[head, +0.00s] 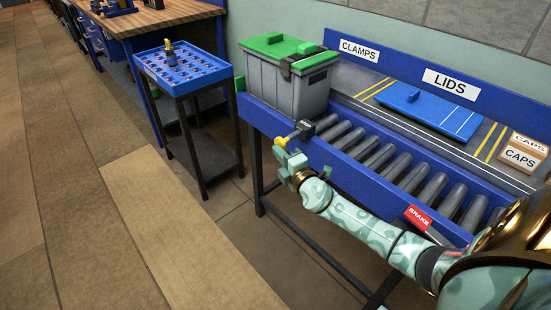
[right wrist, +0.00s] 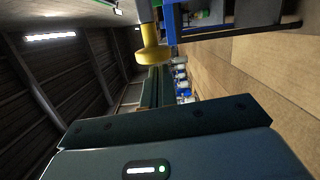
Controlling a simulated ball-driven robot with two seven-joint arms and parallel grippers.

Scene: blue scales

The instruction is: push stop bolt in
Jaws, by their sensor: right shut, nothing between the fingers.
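The stop bolt is a yellow knob (head: 281,141) beside a black housing (head: 304,128) on the near blue rail of the roller conveyor, in front of the grey bin. The knob sticks out toward the aisle. My right gripper (head: 287,157) is shut and empty just in front of and below the knob in the head view. In the right wrist view the yellow knob (right wrist: 152,53) stands just beyond the shut dark fingers (right wrist: 170,118). I cannot tell whether the fingers touch it. My left gripper is not in view.
A grey bin (head: 285,88) with a green lid stands at the conveyor's far left end. Rollers (head: 383,157) run right to a red BRAKE tag (head: 418,217). A blue-topped cart (head: 184,69) stands left. A blue lid (head: 425,108) lies behind. The floor at left is clear.

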